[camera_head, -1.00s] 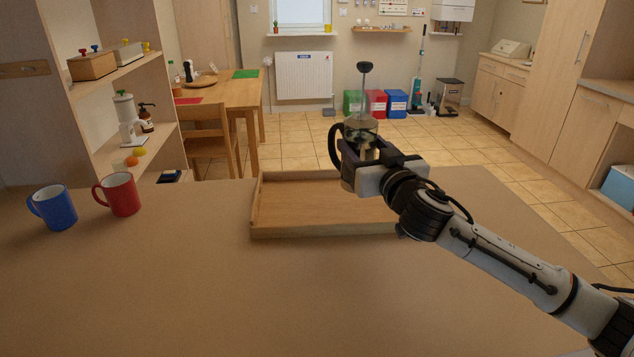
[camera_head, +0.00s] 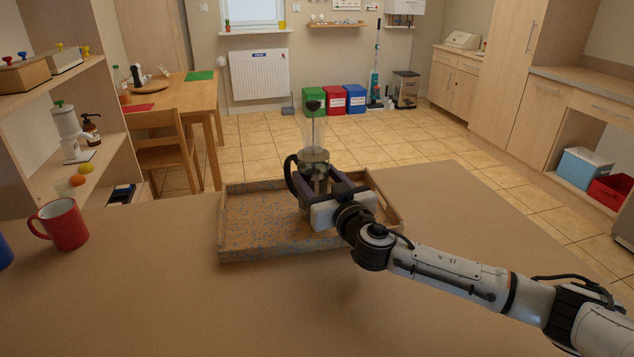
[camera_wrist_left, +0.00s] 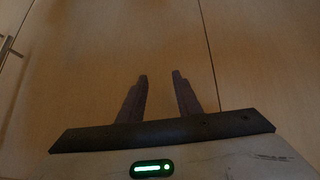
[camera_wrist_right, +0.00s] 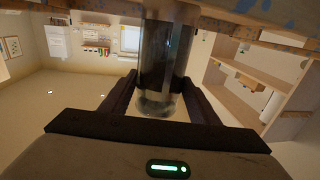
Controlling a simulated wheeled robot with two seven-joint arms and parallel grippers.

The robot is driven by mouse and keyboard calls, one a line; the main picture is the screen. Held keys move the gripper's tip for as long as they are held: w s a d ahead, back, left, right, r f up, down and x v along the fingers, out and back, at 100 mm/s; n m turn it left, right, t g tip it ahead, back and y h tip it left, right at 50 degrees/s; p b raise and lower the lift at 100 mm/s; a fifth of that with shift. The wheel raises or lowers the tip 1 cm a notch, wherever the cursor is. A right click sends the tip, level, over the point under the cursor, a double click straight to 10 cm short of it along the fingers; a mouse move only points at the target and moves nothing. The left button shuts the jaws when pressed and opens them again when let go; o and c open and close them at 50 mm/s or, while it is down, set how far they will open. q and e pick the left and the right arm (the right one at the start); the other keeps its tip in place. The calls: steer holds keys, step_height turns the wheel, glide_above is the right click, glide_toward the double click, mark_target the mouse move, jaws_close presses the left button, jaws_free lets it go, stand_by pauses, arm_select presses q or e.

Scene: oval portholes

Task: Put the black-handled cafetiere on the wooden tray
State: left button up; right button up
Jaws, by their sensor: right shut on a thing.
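The cafetiere (camera_head: 314,160) is upright in the head view, with a black handle on its left and a raised plunger knob. My right gripper (camera_head: 322,190) is shut on its body, over the wooden tray (camera_head: 255,235). The tray lies on the worktop, and its floor looks speckled blue. The gripper hides the cafetiere's lower part, so I cannot tell whether it touches the tray. In the right wrist view the glass body (camera_wrist_right: 166,65) is between the fingers. My left gripper (camera_wrist_left: 160,78) is open and empty, before a wooden panel, outside the head view.
A red mug (camera_head: 66,225) stands at the worktop's left, with part of a blue mug (camera_head: 4,253) at the picture's edge. Shelves (camera_head: 75,165) rise on the left. The worktop (camera_head: 200,310) is clear in front of the tray.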

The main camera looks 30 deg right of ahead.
steer(key=shift+w+f, duration=0.1)
steer(key=shift+f, duration=0.15)
steer(key=o, duration=1.6)
steer(key=shift+f, duration=0.25)
steer(key=shift+o, duration=0.2)
steer(key=shift+r, duration=0.15)
steer(key=shift+s+a, duration=0.1)
steer(key=shift+s, duration=0.3)
steer(key=s+a+b, duration=0.1)
steer(key=s+b, duration=0.1)
steer(key=s, duration=0.9)
steer(key=shift+s, duration=0.15)
